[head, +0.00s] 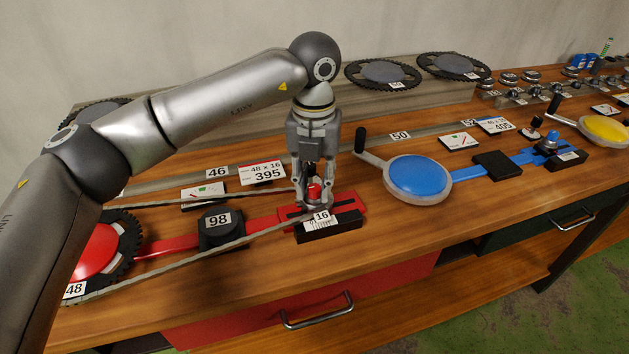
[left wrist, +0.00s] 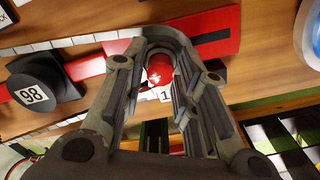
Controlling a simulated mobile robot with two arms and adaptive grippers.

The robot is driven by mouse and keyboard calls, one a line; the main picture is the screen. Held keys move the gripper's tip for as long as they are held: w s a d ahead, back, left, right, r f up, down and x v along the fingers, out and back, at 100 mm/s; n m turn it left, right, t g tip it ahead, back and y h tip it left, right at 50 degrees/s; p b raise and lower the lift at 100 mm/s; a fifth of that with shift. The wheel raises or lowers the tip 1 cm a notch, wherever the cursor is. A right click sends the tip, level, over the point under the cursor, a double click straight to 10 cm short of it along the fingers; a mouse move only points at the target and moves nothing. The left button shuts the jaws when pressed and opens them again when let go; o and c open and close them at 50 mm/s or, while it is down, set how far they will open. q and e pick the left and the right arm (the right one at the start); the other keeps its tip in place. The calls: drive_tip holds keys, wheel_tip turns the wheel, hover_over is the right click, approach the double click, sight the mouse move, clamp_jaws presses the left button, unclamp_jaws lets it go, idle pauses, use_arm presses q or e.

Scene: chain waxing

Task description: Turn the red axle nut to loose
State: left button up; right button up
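The red axle nut (head: 314,191) stands upright over the small sprocket labelled 16, on a red slotted slide (head: 348,205). The nut also shows in the left wrist view (left wrist: 159,74). My left gripper (head: 314,199) points straight down over it, one finger on each side of the nut. The fingers look spread, with a small gap beside the nut in the head view. In the left wrist view the fingers of the left gripper (left wrist: 165,78) frame the nut; contact is hard to tell. My right gripper is not in view.
A grey chain (head: 245,239) runs from the large red crank sprocket (head: 98,250) to the small sprocket. A black block labelled 98 (head: 222,232) stands between the chain runs. The blue station (head: 417,176) is to the right. Bare wood lies in front.

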sight(314, 186)
use_arm(q)
drive_tip(key=shift+o, duration=1)
wheel_tip(314, 186, up, 12)
drive_tip(key=shift+f, duration=0.1)
